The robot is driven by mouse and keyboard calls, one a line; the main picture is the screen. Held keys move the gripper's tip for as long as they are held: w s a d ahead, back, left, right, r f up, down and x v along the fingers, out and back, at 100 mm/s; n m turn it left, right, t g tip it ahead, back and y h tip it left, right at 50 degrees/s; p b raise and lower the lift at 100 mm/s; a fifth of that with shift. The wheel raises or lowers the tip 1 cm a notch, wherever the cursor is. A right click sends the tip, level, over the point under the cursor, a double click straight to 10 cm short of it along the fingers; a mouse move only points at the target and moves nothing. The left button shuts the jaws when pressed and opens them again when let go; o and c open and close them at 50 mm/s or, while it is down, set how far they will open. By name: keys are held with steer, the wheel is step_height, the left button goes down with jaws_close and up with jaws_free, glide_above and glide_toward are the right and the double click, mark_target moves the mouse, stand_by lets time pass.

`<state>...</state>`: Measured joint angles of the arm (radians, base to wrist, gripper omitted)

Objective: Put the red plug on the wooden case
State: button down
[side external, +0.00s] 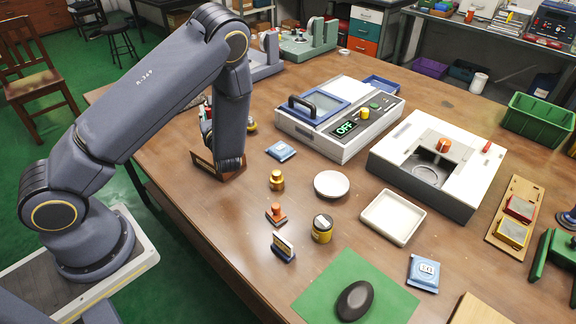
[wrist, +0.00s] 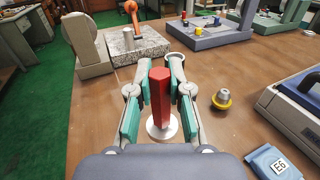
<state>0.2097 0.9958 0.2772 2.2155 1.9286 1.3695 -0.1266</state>
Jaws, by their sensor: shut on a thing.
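The red plug (wrist: 160,92) stands upright between the two fingers of my gripper (wrist: 159,70) in the wrist view. My gripper is shut on it. A white round disc (wrist: 162,127) shows at the plug's lower end; I cannot tell whether it belongs to the plug. In the side view my arm hides the gripper and the plug. A pale wooden piece (side external: 480,309) is cut off at the bottom right edge of the side view; it may be the wooden case, but I cannot tell.
A blue packet (side external: 281,150) and a brass weight (side external: 277,180) lie near my arm. A grey-white machine (side external: 340,115) stands behind them. A white dish (side external: 332,184), a square tray (side external: 392,217) and a green mat (side external: 320,290) lie farther right. A wooden holder (side external: 500,235) is at far right.

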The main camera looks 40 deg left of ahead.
steer(key=shift+f, duration=2.65)
steer(key=shift+f, duration=0.1)
steer(key=c, duration=1.1)
jaws_free()
steer(key=shift+f, duration=0.1)
